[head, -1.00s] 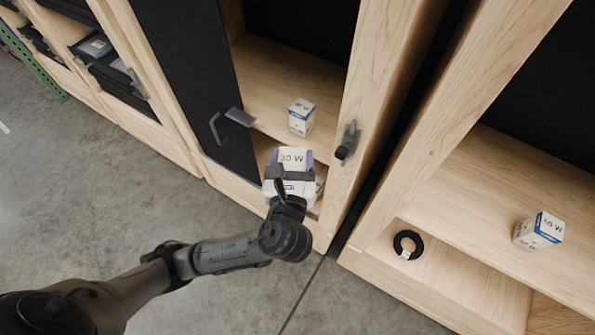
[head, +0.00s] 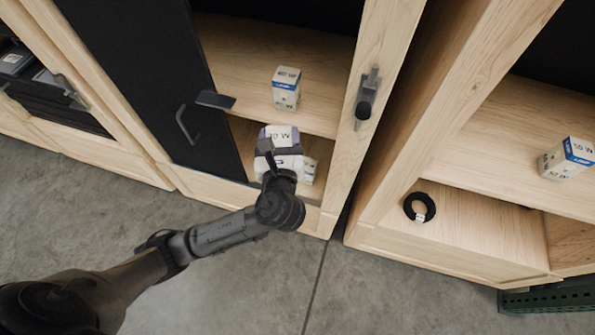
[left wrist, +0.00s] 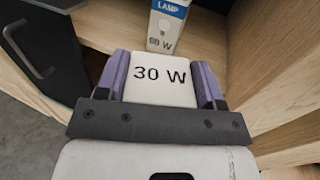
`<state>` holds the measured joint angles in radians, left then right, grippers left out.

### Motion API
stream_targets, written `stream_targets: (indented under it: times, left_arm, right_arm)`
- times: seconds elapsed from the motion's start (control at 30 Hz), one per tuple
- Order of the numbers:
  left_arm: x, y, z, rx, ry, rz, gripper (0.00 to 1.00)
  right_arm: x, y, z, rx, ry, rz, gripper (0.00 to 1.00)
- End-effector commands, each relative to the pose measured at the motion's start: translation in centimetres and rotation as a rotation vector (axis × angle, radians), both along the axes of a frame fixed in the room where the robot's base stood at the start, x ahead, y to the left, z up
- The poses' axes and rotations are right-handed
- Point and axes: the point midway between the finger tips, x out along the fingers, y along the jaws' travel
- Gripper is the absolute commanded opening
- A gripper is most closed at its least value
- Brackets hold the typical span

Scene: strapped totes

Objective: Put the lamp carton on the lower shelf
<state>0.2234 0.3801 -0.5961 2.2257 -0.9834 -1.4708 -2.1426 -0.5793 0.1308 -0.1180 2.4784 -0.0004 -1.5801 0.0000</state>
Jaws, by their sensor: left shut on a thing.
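My left gripper (head: 279,147) is shut on a white lamp carton (head: 280,133) marked 30 W, at the opening above the lower shelf (head: 246,150) of the middle cabinet. In the left wrist view the purple fingers of the gripper (left wrist: 162,88) press on both sides of the carton (left wrist: 160,72), its 30 W face towards the camera. I cannot tell whether the carton touches the shelf. My right gripper is not in view.
A white and blue carton (head: 286,90) stands on the upper shelf (head: 240,60). A black door (head: 145,80) with a handle borders the opening at left; a wooden post (head: 350,130) with a latch (head: 367,95) borders it at right. The right cabinet holds a black ring (head: 420,207) and another carton (head: 567,159).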

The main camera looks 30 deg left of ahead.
Motion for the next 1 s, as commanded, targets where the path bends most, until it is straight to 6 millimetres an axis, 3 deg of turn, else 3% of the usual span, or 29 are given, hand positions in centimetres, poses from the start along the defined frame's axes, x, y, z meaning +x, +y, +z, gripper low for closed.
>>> stream_targets:
  times: [0.03, 0.1, 0.4, 0.6, 0.77, 1.0]
  left_arm:
    - [0.5, 0.9, -3.7, 0.004, 0.001, 0.018, 0.37]
    - [1.4, 2.2, -6.2, 0.006, -0.001, 0.043, 0.37]
    - [5.9, 9.2, -17.2, 0.023, -0.008, 0.106, 0.37]
    - [9.8, 14.7, -24.4, 0.024, -0.004, 0.044, 0.37]
    - [12.3, 16.5, -27.5, 0.011, 0.0, -0.099, 0.37]
    - [13.9, 15.6, -29.1, -0.001, 0.002, -0.281, 0.37]
  right_arm:
    - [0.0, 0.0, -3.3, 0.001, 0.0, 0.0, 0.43]
    - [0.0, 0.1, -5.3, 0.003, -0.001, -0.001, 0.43]
    - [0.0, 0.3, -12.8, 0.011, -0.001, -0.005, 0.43]
    - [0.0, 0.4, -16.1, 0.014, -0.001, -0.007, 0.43]
    - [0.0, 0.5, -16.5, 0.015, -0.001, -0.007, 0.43]
    - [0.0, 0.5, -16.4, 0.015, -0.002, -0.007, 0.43]
